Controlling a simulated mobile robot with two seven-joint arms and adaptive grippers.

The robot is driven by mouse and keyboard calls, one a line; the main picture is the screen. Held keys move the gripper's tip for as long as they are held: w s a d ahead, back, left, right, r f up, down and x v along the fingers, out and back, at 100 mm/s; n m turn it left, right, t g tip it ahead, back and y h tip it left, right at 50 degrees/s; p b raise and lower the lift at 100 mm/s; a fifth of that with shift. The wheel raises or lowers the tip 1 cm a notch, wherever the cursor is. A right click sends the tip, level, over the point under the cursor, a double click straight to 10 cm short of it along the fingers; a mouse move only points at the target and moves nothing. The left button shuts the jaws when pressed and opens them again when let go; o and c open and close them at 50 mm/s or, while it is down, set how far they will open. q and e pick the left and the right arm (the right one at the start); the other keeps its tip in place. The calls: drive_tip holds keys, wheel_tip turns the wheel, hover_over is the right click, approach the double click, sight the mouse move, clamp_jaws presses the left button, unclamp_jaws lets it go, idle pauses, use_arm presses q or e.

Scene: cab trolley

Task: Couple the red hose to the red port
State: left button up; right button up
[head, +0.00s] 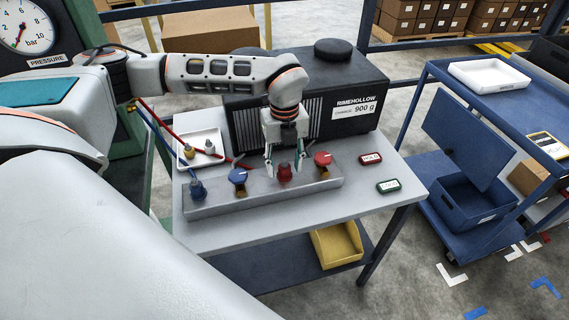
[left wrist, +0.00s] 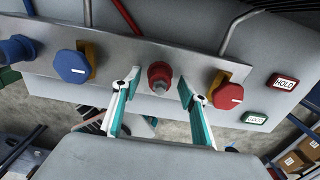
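The red port (head: 285,173) stands on the grey metal block (head: 262,190). It also shows in the left wrist view as a red fitting (left wrist: 160,74) with a grey tip. My left gripper (head: 283,170) is open, with one finger on each side of the red port. In the left wrist view, gaps show between the fingers and the port. The red hose (head: 170,127) comes down from the upper left past the white tray and runs behind the block. A piece of red hose (left wrist: 127,16) shows at the top of the left wrist view. Its end is hidden. My right gripper is not in view.
A blue hose (head: 163,138) runs to the blue port (head: 197,188). A blue knob (head: 238,177) and a red knob (head: 322,160) flank the red port. The white tray (head: 190,163) holds small fittings. A black box (head: 350,90) stands behind.

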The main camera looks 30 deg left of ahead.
use_arm(q)
wheel_tip(320, 180, up, 12)
idle(0.6)
drive_tip(key=o, duration=1.2)
drive_tip(key=shift+c, duration=0.2)
wheel_tip(320, 180, up, 9)
drive_tip(key=p, duration=0.4)
drive_tip(key=shift+p, duration=0.35)
